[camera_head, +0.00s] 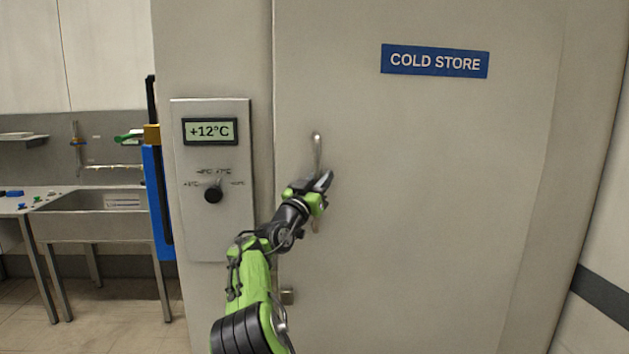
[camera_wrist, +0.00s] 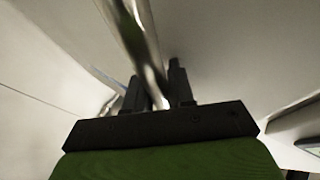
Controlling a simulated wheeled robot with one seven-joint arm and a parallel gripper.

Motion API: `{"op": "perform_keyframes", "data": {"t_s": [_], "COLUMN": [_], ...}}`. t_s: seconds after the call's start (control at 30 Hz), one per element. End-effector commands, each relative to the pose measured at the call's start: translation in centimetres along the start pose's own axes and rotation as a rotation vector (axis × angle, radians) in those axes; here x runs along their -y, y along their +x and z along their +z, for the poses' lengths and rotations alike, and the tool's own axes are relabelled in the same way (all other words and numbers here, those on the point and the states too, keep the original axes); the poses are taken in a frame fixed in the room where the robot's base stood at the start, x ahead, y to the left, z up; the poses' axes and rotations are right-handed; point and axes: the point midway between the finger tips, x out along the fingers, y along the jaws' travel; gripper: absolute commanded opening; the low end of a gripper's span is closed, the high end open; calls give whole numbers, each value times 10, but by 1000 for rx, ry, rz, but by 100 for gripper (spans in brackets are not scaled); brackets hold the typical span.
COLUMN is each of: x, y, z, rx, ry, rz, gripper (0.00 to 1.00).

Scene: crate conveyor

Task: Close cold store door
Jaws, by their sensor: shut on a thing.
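The cold store door (camera_head: 430,200) is a large grey panel with a blue "COLD STORE" sign (camera_head: 434,61). Its left edge runs alongside the grey wall section; I cannot tell whether a gap remains there. An upright metal handle (camera_head: 317,148) is near the door's left edge. My gripper (camera_head: 321,184) is shut on the handle around its middle, and the handle shows above and below it. In the wrist view, the shiny handle (camera_wrist: 139,40) runs down between the two black fingers of my gripper (camera_wrist: 155,88).
Left of the door is a control panel (camera_head: 212,180) with a "+12°C" display (camera_head: 209,131) and a black knob (camera_head: 213,195). Farther left are a blue upright piece (camera_head: 158,205), a metal sink (camera_head: 100,215) and a table (camera_head: 40,196). Floor is bare at lower left.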

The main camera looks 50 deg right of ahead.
Motion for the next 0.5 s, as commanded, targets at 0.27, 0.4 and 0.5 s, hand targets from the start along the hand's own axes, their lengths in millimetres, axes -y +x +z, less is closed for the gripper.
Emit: {"op": "perform_keyframes", "data": {"t_s": [0.27, 0.4, 0.5], "x": [12, 13, 14], "y": [2, 2, 2], "z": [-9, -10, -10], "rx": [-13, -12, -12], "ry": [37, 38, 39], "rz": [-56, -58, -59], "gripper": [31, 44, 44]}}
